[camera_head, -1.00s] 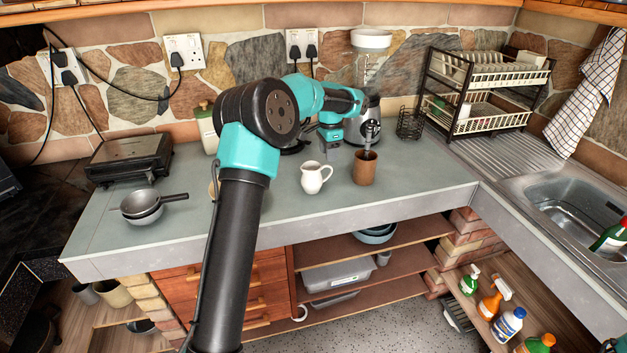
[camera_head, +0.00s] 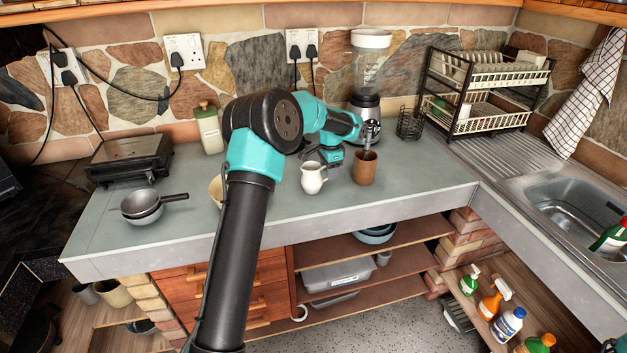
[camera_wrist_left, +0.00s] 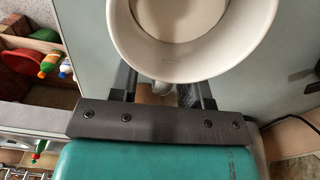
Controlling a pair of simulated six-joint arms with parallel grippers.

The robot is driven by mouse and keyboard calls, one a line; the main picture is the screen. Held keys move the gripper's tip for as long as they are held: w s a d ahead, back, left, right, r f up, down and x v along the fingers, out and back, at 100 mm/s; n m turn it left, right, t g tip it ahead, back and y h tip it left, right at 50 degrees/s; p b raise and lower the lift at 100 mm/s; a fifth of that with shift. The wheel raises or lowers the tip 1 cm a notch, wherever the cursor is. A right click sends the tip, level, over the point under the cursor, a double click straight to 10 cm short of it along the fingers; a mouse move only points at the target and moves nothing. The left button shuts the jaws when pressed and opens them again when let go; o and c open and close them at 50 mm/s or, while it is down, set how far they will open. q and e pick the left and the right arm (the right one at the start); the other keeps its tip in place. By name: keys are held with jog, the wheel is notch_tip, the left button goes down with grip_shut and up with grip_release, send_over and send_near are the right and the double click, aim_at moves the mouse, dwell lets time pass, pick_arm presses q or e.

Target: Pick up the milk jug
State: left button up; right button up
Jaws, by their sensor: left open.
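The milk jug (camera_head: 313,180) is a small white jug standing upright on the grey-green worktop. My left gripper (camera_head: 330,157) is open, just behind and above the jug in the head view. In the left wrist view the jug's round white rim (camera_wrist_left: 200,68) fills the top middle, overlapping the gripper's dark fingers, which show on either side below it. I cannot tell whether the fingers touch the jug. My right gripper is not in view.
A brown cup (camera_head: 364,168) holding utensils stands close to the jug's right. A blender (camera_head: 366,105) and a wire holder (camera_head: 410,124) stand behind. A pan (camera_head: 142,205) lies at left. A bowl (camera_head: 215,190) is partly hidden by my arm. The worktop right of the cup is clear.

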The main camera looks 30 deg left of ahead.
pick_arm(q)
jog(key=shift+f, duration=0.45)
grip_shut()
dwell(0.3)
